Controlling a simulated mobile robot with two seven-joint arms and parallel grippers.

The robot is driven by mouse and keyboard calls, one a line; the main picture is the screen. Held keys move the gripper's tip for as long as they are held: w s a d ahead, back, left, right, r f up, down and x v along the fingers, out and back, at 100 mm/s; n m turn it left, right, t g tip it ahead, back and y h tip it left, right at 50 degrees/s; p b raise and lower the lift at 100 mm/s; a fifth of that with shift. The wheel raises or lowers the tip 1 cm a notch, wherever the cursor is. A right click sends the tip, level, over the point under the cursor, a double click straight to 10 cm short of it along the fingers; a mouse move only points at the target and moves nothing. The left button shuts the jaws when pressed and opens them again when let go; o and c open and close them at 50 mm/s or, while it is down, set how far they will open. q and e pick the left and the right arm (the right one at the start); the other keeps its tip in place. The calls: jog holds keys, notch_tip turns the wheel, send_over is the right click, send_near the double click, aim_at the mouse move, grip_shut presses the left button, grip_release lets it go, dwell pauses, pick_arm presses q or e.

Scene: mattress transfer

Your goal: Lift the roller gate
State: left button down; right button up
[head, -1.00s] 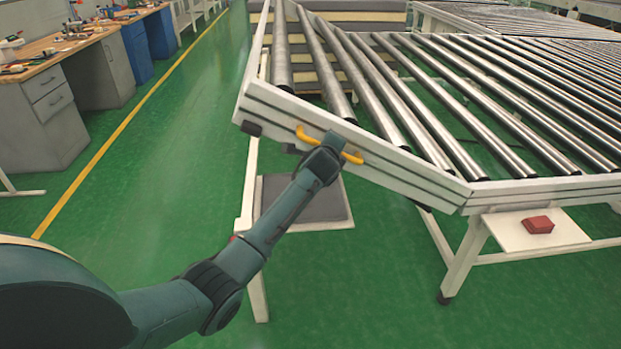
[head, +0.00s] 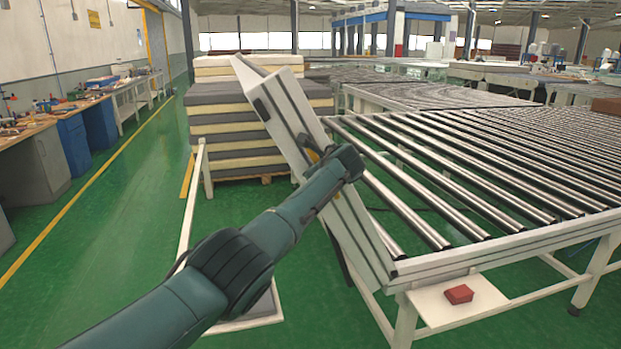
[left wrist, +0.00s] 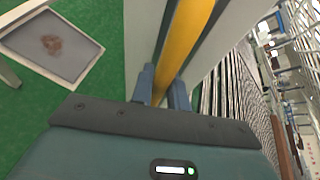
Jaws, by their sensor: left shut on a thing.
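The roller gate (head: 288,118) is a white-framed hinged section at the left end of the roller conveyor. It stands steeply tilted up, its lower end at the conveyor's corner. My left gripper (head: 322,160) is at the gate's yellow handle (head: 313,155), mostly hidden behind my wrist in the head view. In the left wrist view the yellow handle (left wrist: 186,45) runs between the two fingers of my left gripper (left wrist: 163,88), which is shut on it. My right gripper is not in view.
The roller conveyor (head: 450,170) fills the right side. A red box (head: 459,294) sits on a small white shelf below its edge. A stack of mattresses (head: 215,130) stands behind the gate. Workbenches (head: 40,160) line the left. Green floor between is clear.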

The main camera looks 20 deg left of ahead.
pick_arm(q)
jog(key=shift+w+d+g, duration=0.3)
jog(key=shift+d, duration=0.15)
jog(key=shift+f, duration=0.15)
jog(key=c, duration=1.5)
grip_release()
jog(key=shift+c, duration=0.2)
jog(key=shift+o, duration=0.8)
jog(key=shift+a, duration=0.1)
jog(key=shift+w+r, duration=0.1)
jog(key=shift+r, duration=0.1)
jog(key=b+v, duration=0.1)
jog(key=v, duration=0.3)
jog(key=b+v, duration=0.1)
jog(key=v, duration=0.8)
jog(key=shift+d+b, duration=0.4)
